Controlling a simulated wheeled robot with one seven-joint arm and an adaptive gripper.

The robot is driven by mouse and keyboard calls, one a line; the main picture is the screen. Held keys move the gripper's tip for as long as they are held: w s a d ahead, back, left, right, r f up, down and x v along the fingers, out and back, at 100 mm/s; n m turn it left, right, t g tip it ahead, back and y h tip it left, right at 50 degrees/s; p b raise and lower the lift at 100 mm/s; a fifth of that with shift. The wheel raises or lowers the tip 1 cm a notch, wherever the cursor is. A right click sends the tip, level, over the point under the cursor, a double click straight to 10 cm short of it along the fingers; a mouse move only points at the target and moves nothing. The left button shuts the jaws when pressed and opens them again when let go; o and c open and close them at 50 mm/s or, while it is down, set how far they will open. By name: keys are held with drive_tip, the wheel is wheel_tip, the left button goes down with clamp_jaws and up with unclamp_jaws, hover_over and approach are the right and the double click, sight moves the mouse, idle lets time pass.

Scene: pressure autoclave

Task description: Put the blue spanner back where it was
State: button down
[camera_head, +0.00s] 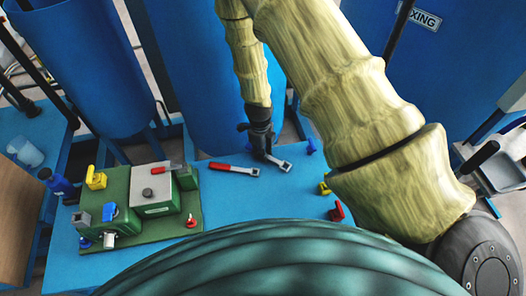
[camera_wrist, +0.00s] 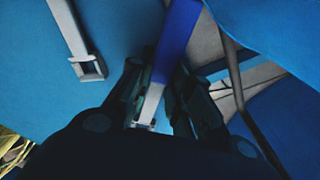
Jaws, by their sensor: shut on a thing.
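The blue spanner shows in the wrist view as a blue handle (camera_wrist: 178,32) and a pale metal shank (camera_wrist: 151,103) between my fingers. My gripper (camera_wrist: 158,90) is shut on it. In the head view my gripper (camera_head: 262,148) is over the far part of the blue table, and a metal spanner end (camera_head: 285,166) sticks out to its lower right. The blue handle cannot be made out there. I cannot tell whether the spanner touches the table. A red-handled spanner (camera_head: 222,167) lies just left of my gripper; a metal spanner end (camera_wrist: 88,66) shows at upper left in the wrist view.
A green board (camera_head: 125,243) with a boxy unit and coloured valves is on the left of the blue table (camera_head: 230,205). A small blue piece (camera_head: 311,147), a yellow piece (camera_head: 324,187) and a red piece (camera_head: 337,212) are on the right. Large blue tanks (camera_head: 185,70) stand behind.

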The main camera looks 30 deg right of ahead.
drive_tip(key=shift+s+a+f+b, duration=0.2)
drive_tip(key=shift+s+f+b, duration=0.2)
drive_tip(key=shift+f, duration=0.3)
drive_tip(key=c, duration=1.3)
unclamp_jaws()
drive_tip(key=shift+c, duration=0.2)
drive_tip(key=shift+o, duration=0.7)
drive_tip(key=shift+w+d+f, duration=0.1)
drive_tip(key=shift+w+f, duration=0.15)
drive_tip(key=shift+f, duration=0.05)
drive_tip(key=shift+r, duration=0.1)
drive_tip(key=shift+r, duration=0.2)
drive_tip(key=shift+w+r, duration=0.15)
drive_tip(key=shift+r, duration=0.2)
wheel_tip(320, 180, up, 11)
drive_tip(key=shift+w+a+r, duration=0.15)
drive_tip(key=shift+w+a, duration=0.05)
drive_tip(key=shift+w, duration=0.05)
drive_tip(key=shift+r+p, duration=0.1)
drive_tip(key=shift+p, duration=0.2)
